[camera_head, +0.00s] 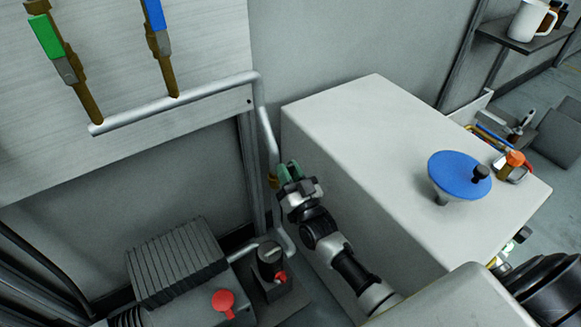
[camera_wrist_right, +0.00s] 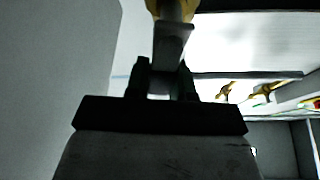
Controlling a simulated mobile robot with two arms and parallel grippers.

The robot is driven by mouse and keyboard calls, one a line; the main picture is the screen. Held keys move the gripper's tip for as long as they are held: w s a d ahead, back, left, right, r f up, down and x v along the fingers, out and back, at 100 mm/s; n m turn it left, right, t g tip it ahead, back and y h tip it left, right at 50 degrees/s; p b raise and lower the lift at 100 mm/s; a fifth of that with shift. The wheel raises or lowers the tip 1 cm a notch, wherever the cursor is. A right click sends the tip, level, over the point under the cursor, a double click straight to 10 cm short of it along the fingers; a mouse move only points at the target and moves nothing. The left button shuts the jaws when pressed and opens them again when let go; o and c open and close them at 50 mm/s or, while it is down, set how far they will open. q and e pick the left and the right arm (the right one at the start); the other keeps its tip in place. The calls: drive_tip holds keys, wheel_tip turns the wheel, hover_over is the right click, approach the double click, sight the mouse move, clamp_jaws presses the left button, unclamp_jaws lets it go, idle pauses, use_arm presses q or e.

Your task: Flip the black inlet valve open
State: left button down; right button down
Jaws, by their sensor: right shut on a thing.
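My right gripper (camera_head: 289,172) reaches in along the left side of the big white box, at the upright pipe. A small brass valve body (camera_head: 272,181) shows on the pipe just left of the fingers. In the right wrist view, the fingers (camera_wrist_right: 162,82) are shut on a dark lever (camera_wrist_right: 172,45), with the brass body (camera_wrist_right: 172,8) above it. I take this lever to be the black inlet valve's handle; its colour is hard to tell in the dim light. The fingers hide most of it in the head view. My left gripper is not in view.
The white box (camera_head: 350,130) stands close beside my right arm, with a blue round handwheel (camera_head: 459,174) on top. Green (camera_head: 46,36) and blue (camera_head: 155,14) levers are on the wall at upper left. A ribbed grey motor (camera_head: 177,262) and a red knob (camera_head: 223,299) are below left.

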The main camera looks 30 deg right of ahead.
drive_tip(key=shift+s+a+f+n+y, duration=0.15)
drive_tip(key=shift+a+f+n+y, duration=0.2)
drive_tip(key=shift+n+y, duration=0.4)
drive_tip(key=shift+a+r+n, duration=0.1)
drive_tip(key=shift+a+n, duration=0.1)
drive_tip(key=shift+n, duration=0.35)
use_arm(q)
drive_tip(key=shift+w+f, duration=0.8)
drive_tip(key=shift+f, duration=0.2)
use_arm(e)
drive_tip(key=shift+a+n+y, duration=0.2)
drive_tip(key=shift+n+y, duration=0.05)
drive_tip(key=shift+n, duration=0.25)
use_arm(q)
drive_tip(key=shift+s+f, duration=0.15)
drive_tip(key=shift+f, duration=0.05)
use_arm(e)
drive_tip(key=c, duration=1.2)
unclamp_jaws()
drive_tip(key=shift+s, duration=0.15)
drive_tip(key=shift+o, duration=1.2)
drive_tip(key=shift+d+r, duration=0.1)
drive_tip(key=shift+d, duration=0.05)
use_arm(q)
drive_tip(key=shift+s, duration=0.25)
use_arm(e)
drive_tip(key=shift+s+r, duration=0.1)
